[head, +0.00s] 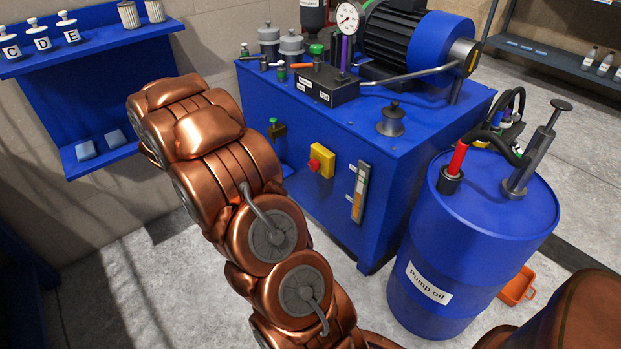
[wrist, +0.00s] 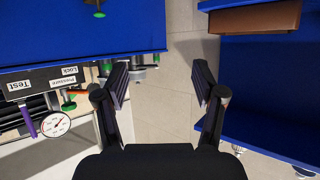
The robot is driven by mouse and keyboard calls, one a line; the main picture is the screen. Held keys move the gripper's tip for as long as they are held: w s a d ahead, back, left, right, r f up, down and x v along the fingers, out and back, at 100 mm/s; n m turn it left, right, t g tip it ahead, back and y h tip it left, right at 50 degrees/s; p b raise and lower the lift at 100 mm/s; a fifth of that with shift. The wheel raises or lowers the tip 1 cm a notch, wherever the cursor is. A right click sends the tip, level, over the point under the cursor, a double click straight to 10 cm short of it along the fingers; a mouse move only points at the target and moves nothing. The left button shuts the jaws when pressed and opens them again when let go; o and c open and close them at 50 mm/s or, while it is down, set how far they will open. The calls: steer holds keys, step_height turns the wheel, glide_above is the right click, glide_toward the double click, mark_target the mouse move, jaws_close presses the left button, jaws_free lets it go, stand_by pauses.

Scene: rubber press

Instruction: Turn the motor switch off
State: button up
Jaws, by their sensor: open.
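A yellow box with a red knob, likely the motor switch (head: 321,162), is on the front side of the blue press unit (head: 385,180) in the head view. The way the knob is turned is too small to tell. I cannot make out this switch in the wrist view. My gripper (wrist: 161,84) is open in the wrist view, with nothing between its fingers. It hangs over a gap of pale wall between blue surfaces. In the head view my copper arm reaches up at the left of the unit and hides the gripper.
A black valve block (head: 325,86) and pressure gauge (head: 348,17) stand on the unit. The motor (head: 398,40) is behind them. A blue oil drum (head: 470,235) stands at right. A blue wall shelf (head: 90,50) with lettered bottles is at left, close to my arm.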

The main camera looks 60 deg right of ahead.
steer(key=s+d+f+m+g+h+b, duration=0.35)
steer(key=s+d+f, duration=0.35)
steer(key=d+f, duration=0.3)
steer(key=m+g+h+b, duration=0.25)
steer(key=g+b, duration=0.35)
steer(key=g, duration=0.3)
glide_toward(311, 166)
steer(key=d, duration=0.2)
steer(key=shift+h, duration=0.3)
steer(key=shift+s+f+b+x, duration=0.15)
steer(key=shift+b+x, duration=0.1)
steer(key=shift+x, duration=1.05)
steer(key=shift+s+f+b+x, duration=0.1)
steer(key=shift+b+x, duration=0.2)
steer(key=shift+x, duration=0.95)
steer(key=shift+s+f+b+x, duration=0.15)
steer(key=shift+b+x, duration=0.1)
steer(key=shift+x, duration=1.05)
steer(key=shift+a+r, duration=0.1)
steer(key=c, duration=1.1)
